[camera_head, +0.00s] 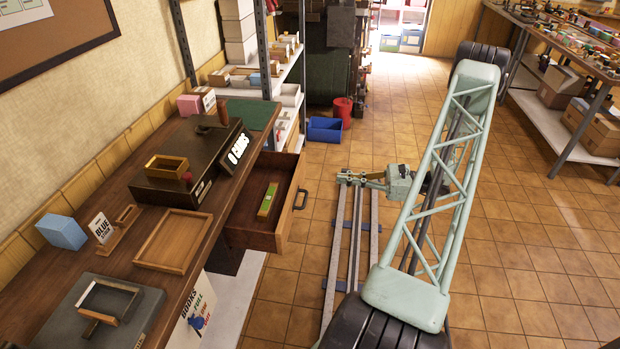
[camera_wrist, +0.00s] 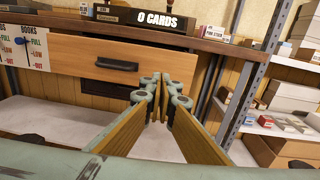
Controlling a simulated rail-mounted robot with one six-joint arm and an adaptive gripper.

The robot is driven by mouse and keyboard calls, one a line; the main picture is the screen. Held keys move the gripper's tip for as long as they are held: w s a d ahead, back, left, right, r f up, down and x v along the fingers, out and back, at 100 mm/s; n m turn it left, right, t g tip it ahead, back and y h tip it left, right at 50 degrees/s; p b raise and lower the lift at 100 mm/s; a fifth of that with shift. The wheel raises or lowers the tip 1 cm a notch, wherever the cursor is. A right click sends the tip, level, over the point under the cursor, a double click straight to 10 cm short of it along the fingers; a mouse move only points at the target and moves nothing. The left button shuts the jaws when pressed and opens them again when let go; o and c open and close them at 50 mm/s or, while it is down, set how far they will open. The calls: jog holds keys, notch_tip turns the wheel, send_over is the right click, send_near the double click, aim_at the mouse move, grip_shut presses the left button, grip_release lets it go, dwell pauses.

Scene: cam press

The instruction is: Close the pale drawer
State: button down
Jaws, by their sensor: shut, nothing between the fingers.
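The drawer (camera_head: 256,236) stands pulled out from under the wooden bench, with a green and wooden block (camera_head: 268,201) lying inside. Its pale wood front (camera_wrist: 60,58) and dark handle (camera_wrist: 117,64) face me in the wrist view; the handle (camera_head: 301,200) also shows in the head view. My gripper (camera_head: 345,177) is out in front of the drawer, apart from it. In the wrist view my gripper (camera_wrist: 163,84) is shut and empty, its fingers pointing toward the right part of the drawer front. The fingertips overlap the front's right part in that view; contact is not visible.
The bench top (camera_head: 190,285) carries trays, signs and an O CARDS box (camera_head: 185,170). A metal shelf post (camera_wrist: 245,90) and stocked shelves stand to the drawer's right in the wrist view. A blue bin (camera_head: 325,129) is on the floor. The aisle floor is mostly clear.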

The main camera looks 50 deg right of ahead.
aim_at(302, 176)
jog(key=shift+s+d+f+m+t+h, duration=0.3)
jog(key=shift+s+d+f+m, duration=0.1)
jog(key=shift+s+d+f, duration=0.3)
jog(key=shift+w+a, duration=0.15)
jog(key=shift+w, duration=0.05)
jog(key=shift+b+x, duration=1.35)
jog(key=shift+x, duration=5.5)
jog(key=shift+w+a, duration=0.1)
